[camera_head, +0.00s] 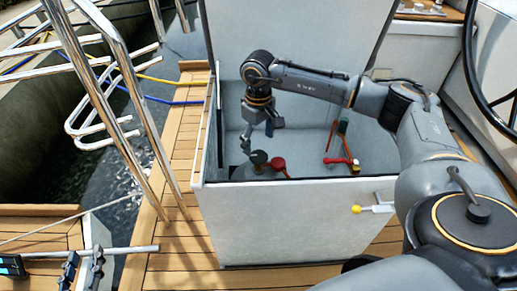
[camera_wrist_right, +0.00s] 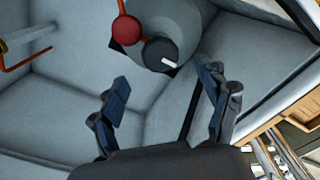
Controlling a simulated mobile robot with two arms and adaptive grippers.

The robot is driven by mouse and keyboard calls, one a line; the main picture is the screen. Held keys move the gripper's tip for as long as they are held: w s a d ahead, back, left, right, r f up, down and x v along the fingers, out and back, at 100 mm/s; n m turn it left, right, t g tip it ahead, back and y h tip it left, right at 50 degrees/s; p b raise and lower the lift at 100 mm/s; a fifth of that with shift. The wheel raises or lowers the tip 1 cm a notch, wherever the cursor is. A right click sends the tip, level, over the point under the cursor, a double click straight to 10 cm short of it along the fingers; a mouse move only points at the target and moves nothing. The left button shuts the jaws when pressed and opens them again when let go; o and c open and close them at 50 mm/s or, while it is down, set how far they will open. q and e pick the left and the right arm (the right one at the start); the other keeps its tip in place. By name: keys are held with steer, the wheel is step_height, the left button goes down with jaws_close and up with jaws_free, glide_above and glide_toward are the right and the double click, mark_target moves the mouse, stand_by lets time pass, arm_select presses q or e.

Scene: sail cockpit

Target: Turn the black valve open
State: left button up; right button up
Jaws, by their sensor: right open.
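The black valve (camera_head: 259,157) is a round dark knob on a grey fitting inside the open white locker. In the right wrist view the black valve (camera_wrist_right: 161,53) shows a white mark on its face, pointing to the lower right. My right gripper (camera_head: 258,141) hangs down into the locker just above the knob. In the wrist view its two fingers (camera_wrist_right: 163,80) are spread apart with nothing between them, and the knob lies just beyond the fingertips. My left gripper (camera_head: 83,270) is at the lower left, its two fingers apart and empty, far from the valve.
A red knob (camera_head: 278,163) sits close beside the black valve. A red lever (camera_head: 341,161) with a yellow end is further right in the locker. The locker's front wall (camera_head: 300,215) and raised lid (camera_head: 290,40) bound the space. Steel rails (camera_head: 85,90) stand at left.

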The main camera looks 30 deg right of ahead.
mark_target(259, 155)
step_height(259, 155, up, 7)
stand_by(0.3)
stand_by(0.5)
